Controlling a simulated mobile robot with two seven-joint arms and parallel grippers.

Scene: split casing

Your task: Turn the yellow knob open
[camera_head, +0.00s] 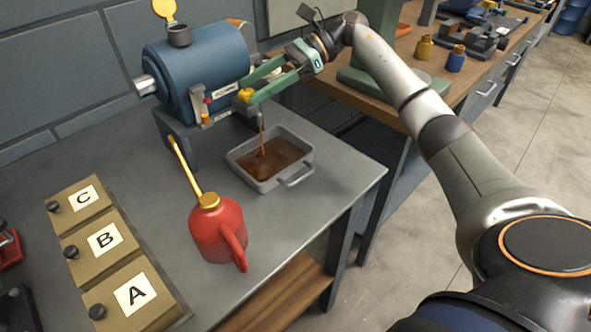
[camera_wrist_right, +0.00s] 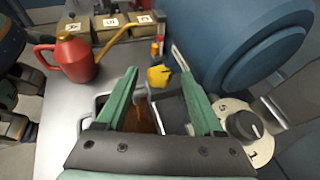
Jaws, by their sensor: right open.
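The yellow knob (camera_head: 245,95) sits low on the front of the blue casing (camera_head: 205,65). It also shows in the right wrist view (camera_wrist_right: 158,76). My right gripper (camera_head: 250,88) has green fingers reaching in from the right. Its jaws are open, with the knob between or just beyond the fingertips; I cannot tell if they touch it. In the right wrist view, the fingers (camera_wrist_right: 154,66) spread either side of the knob. A brown stream (camera_head: 262,138) runs down from below the knob into a grey tray (camera_head: 297,178) holding brown liquid. My left gripper is not in view.
A red oil can (camera_head: 218,232) with a yellow spout stands in front of the tray. Boxes labelled A (camera_head: 137,294), B and C line the left. A yellow cap (camera_head: 165,10) stands up above the casing's filler neck. A wooden bench (camera_head: 400,70) is behind at right.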

